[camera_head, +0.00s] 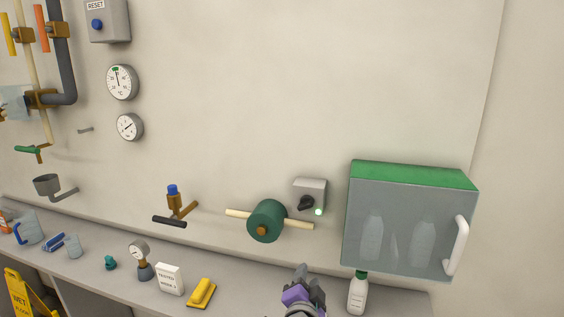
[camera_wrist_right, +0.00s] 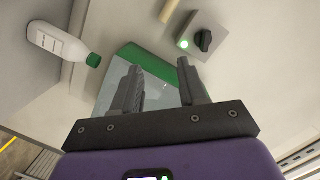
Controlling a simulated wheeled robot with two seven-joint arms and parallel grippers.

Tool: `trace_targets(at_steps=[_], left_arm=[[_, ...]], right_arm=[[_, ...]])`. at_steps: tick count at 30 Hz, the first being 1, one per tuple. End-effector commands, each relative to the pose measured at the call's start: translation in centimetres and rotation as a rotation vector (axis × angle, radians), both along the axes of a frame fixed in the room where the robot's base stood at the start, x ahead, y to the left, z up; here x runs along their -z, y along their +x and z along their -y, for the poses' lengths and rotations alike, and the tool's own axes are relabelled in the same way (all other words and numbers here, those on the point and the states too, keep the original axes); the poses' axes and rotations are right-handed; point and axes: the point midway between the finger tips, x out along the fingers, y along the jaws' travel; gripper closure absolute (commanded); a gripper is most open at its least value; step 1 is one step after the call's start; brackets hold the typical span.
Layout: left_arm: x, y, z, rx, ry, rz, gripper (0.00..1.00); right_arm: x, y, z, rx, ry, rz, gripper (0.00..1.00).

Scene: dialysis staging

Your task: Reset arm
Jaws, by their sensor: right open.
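My right gripper (camera_head: 305,277) shows at the bottom of the head view, a purple body with dark fingers over the counter's front area, left of a white bottle. In the right wrist view my right gripper (camera_wrist_right: 157,75) has its two dark fingers apart with nothing held between them. My left gripper is not in view. A grey wall box labelled RESET (camera_head: 108,20) with a blue button is at the top left of the head view, far from my right gripper.
A green-topped clear cabinet (camera_head: 410,175) with a white handle hangs at right. A white bottle (camera_head: 357,295) with a green cap stands below it. A switch box (camera_head: 310,192) with a lit green lamp and a green cylinder (camera_head: 266,222) are on the wall. Several small items line the counter at left.

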Motion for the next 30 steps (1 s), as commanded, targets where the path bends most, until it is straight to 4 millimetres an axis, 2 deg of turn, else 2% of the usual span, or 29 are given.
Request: trace_targets(at_steps=[1, 5, 8, 10, 12, 14, 15, 17, 18, 20, 21, 24, 27, 30], left_arm=[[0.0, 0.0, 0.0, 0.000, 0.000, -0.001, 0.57], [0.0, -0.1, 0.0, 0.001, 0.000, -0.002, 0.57], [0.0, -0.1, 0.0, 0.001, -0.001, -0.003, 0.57], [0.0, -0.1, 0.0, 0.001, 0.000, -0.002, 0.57], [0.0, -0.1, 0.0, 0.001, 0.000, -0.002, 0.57], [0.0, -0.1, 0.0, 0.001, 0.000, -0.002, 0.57], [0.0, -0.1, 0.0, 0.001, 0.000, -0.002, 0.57], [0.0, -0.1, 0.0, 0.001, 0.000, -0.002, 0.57], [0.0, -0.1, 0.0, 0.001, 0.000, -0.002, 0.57], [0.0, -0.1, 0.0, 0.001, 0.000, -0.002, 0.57], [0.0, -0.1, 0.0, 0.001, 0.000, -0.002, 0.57], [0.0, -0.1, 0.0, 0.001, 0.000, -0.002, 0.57], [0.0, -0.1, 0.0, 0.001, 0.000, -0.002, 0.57], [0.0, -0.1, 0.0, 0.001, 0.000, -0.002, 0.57]], right_arm=[[2.1, 0.2, 0.2, -0.020, -0.028, -0.040, 0.57], [7.8, 0.5, 0.6, -0.090, -0.099, -0.151, 0.57], [13.5, -0.1, 1.3, -0.161, -0.155, -0.269, 0.57], [18.3, -1.2, 1.9, -0.224, -0.191, -0.376, 0.57], [23.4, -3.1, 2.6, -0.295, -0.217, -0.497, 0.57], [27.5, -5.3, 3.1, -0.361, -0.230, -0.600, 0.57], [30.0, -6.9, 3.5, -0.405, -0.232, -0.668, 0.57], [33.6, -9.9, 3.8, -0.475, -0.229, -0.774, 0.57], [35.8, -12.0, 4.1, -0.521, -0.220, -0.844, 0.57], [38.6, -15.5, 4.2, -0.593, -0.202, -0.941, 0.57], [40.1, -17.8, 4.3, -0.642, -0.186, -1.002, 0.57], [42.7, -23.0, 4.1, -0.750, -0.139, -1.126, 0.57], [44.0, -26.9, 3.8, -0.832, -0.097, -1.209, 0.57], [44.5, -29.1, 3.6, -0.880, -0.071, -1.254, 0.57]])
